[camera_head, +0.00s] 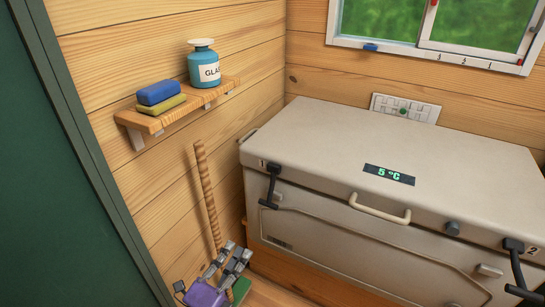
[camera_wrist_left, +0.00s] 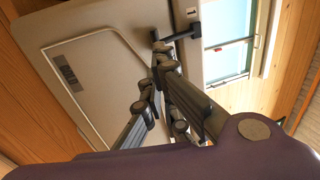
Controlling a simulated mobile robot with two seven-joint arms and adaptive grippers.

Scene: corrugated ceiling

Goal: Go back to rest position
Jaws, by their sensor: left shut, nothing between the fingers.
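My left gripper (camera_head: 236,251) shows at the bottom of the head view, low in front of the wooden wall and left of the cooler. Its purple body is partly cut off by the frame edge. The left wrist view shows its jointed grey fingers (camera_wrist_left: 158,72) drawn together with nothing held between them. The beige chest cooler (camera_head: 330,240) is closed, and its lid display reads 5 °C. In the wrist view the cooler (camera_wrist_left: 95,75) lies beyond the fingers, with a black latch near their tips. My right gripper is in neither view.
A wooden shelf (camera_head: 150,121) on the left wall holds a blue-and-yellow sponge stack (camera_head: 160,93) and a teal bottle (camera_head: 203,68). A wooden stick (camera_head: 207,190) leans upright behind my left gripper. A dark green panel (camera_head: 45,170) fills the left edge. A window (camera_head: 375,42) is above the cooler.

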